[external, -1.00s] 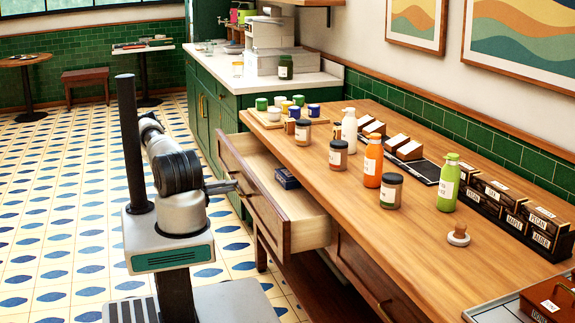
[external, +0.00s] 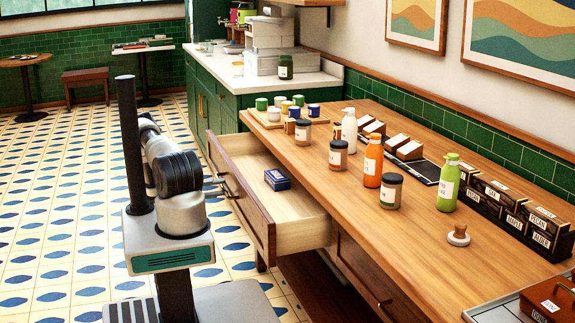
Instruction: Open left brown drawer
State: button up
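The left brown drawer (external: 240,194) stands pulled out of the wooden counter (external: 318,182), with its pale inside showing. A dark blue box (external: 277,179) lies in it. My gripper (external: 222,185) is at the outer face of the drawer front, around its handle height. My arm partly hides it, and the fingers are too small to tell whether they are closed on the handle. A second brown drawer (external: 362,275), to the right under the same counter, is shut.
Jars, bottles, cups on a board and dark labelled boxes (external: 505,205) stand on the counter top. Green cabinets (external: 215,110) with a coffee machine (external: 268,45) stand behind. The tiled floor (external: 60,200) to the left of my base is clear.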

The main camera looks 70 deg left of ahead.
jog(key=s+a+r+p, duration=0.1)
jog(key=s+a+r, duration=0.1)
jog(key=s+r, duration=0.2)
jog(key=shift+s+r+p, duration=0.3)
jog(key=shift+r+p, duration=0.05)
jog(key=shift+r, duration=0.75)
